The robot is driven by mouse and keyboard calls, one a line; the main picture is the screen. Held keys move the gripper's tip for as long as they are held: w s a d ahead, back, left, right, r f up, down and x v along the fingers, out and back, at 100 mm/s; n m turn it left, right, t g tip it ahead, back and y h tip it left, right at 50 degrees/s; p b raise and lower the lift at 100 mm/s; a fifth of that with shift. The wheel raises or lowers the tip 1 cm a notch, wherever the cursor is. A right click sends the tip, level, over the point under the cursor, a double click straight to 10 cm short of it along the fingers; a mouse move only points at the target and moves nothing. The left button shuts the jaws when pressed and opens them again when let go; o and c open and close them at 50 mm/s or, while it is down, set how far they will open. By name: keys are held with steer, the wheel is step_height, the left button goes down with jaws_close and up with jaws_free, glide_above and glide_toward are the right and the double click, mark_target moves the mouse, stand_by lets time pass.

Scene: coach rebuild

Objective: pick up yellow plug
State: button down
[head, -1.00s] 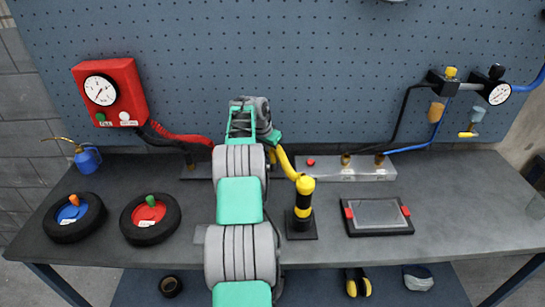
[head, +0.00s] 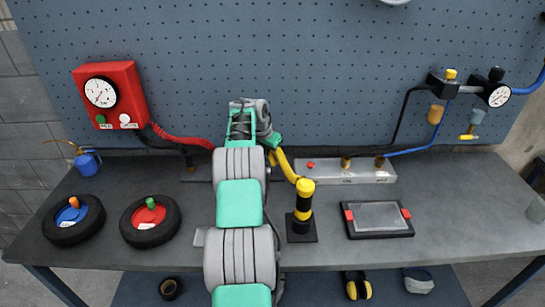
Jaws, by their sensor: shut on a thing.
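My arm reaches up the middle of the head view, and its wrist covers part of the bench's back. A curved yellow piece (head: 287,167) comes out from behind the wrist. It runs down to the top of a yellow-and-black upright post (head: 303,203) on a black square base.
A grey block with brass fittings (head: 352,174) and a framed tray (head: 377,219) are right of the post. Two tyres (head: 74,220) (head: 150,221) lie at left, below a red gauge box (head: 111,95). Bare bench (head: 450,210) lies right of the tray.

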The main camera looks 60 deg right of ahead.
steer(key=shift+r+b, duration=0.35)
steer(key=shift+r, duration=0.3)
steer(key=s+a+r, duration=0.2)
steer(key=a+r, duration=0.4)
steer(key=r, duration=0.2)
steer(key=s+a+r+b, duration=0.1)
steer(key=s+a+r, duration=0.2)
steer(key=a+r, duration=0.4)
steer(key=shift+r, duration=0.75)
